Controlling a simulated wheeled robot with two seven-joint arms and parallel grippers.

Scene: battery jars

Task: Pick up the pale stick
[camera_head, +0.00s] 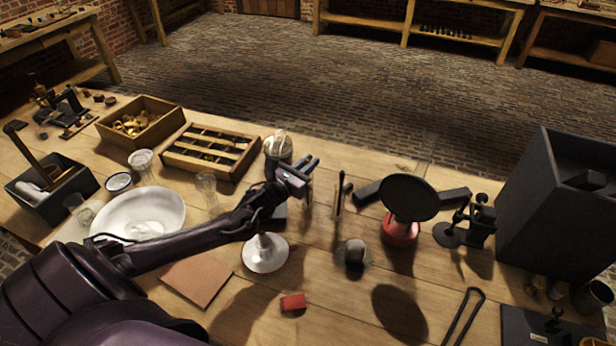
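My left arm reaches in from the lower left. My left gripper (309,177) is just left of the stick, with its fingers pointing towards it. The fingers look apart, with nothing seen between them, and a gap shows between them and the stick. The stick's foot is hard to make out. My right gripper is not in view.
A white-footed stand (265,254) is below my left gripper. A round black disc on a red base (400,230) stands to the right, near a large black box (556,215). A white bowl (138,213) and a compartment tray (240,172) lie left. A red block (293,302) lies in front.

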